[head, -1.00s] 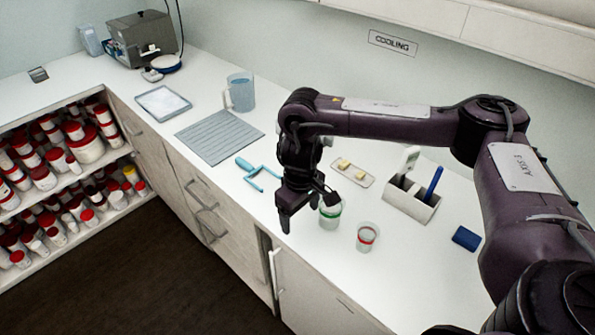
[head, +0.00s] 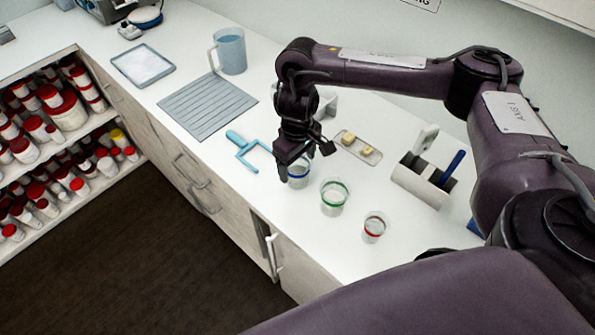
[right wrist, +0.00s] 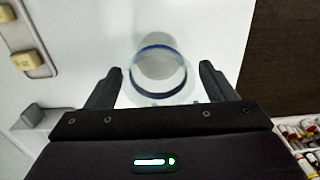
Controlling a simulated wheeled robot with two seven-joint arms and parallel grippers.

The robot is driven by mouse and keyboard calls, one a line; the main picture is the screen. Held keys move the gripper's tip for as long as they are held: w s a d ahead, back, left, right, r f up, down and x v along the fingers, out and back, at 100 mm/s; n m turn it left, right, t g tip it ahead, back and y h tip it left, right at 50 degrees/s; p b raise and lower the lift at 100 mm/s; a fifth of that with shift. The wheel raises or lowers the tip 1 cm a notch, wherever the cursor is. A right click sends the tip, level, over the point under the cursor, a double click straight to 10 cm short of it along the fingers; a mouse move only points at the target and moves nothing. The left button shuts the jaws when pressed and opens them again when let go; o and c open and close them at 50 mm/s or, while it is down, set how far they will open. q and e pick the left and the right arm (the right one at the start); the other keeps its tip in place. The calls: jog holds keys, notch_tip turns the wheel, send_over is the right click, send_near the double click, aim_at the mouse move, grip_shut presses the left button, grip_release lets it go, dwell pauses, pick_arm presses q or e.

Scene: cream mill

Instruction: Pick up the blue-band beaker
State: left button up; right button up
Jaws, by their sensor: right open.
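The blue-band beaker (head: 299,176) is a small clear cup with a dark blue ring, standing on the white counter. In the head view my right gripper (head: 302,158) is over it and hides part of it. In the right wrist view the blue-band beaker (right wrist: 159,62) lies ahead, between the two spread fingers of my right gripper (right wrist: 160,82). The fingers are open, with a gap on each side of the beaker. The left gripper is not in view.
The green-band beaker (head: 334,198) and red-band beaker (head: 374,227) stand close by to the right. A light blue forked tool (head: 247,152) lies to the left. A small tray (head: 347,140) and a holder with tools (head: 420,184) stand behind.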

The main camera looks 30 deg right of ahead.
notch_tip(320, 180, down, 4)
jog(key=shift+w+f, duration=0.1)
jog(key=shift+f, duration=0.05)
jog(key=c, duration=0.8)
